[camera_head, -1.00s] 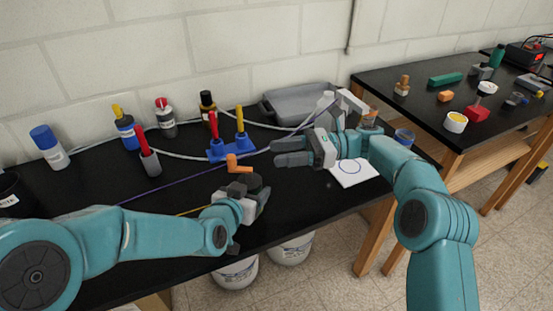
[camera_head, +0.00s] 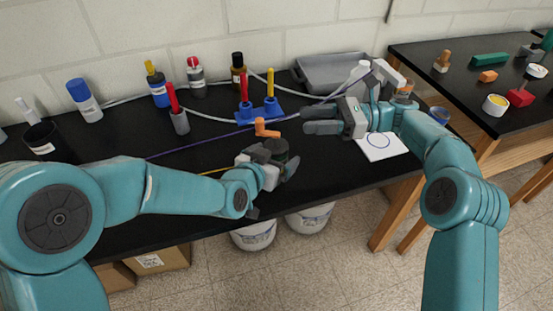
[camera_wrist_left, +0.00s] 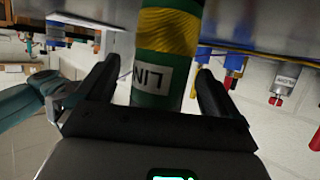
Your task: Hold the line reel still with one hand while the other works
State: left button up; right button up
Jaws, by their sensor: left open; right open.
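My left gripper (camera_head: 276,171) is open, with one finger on each side of the reel; gaps show in the wrist view. The reel's far side is hidden. My right gripper (camera_head: 308,120) is open and empty above the bench, right of the reel.
A blue stand (camera_head: 261,111) with red and yellow pegs is behind the reel. A purple line (camera_head: 200,143) crosses the bench. Several bottles and a grey tray (camera_head: 335,72) line the back. White paper (camera_head: 381,146) lies at the right. A second table (camera_head: 440,90) stands further right.

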pick_arm(q)
jog(key=v, duration=1.1)
jog(key=shift+f, duration=0.1)
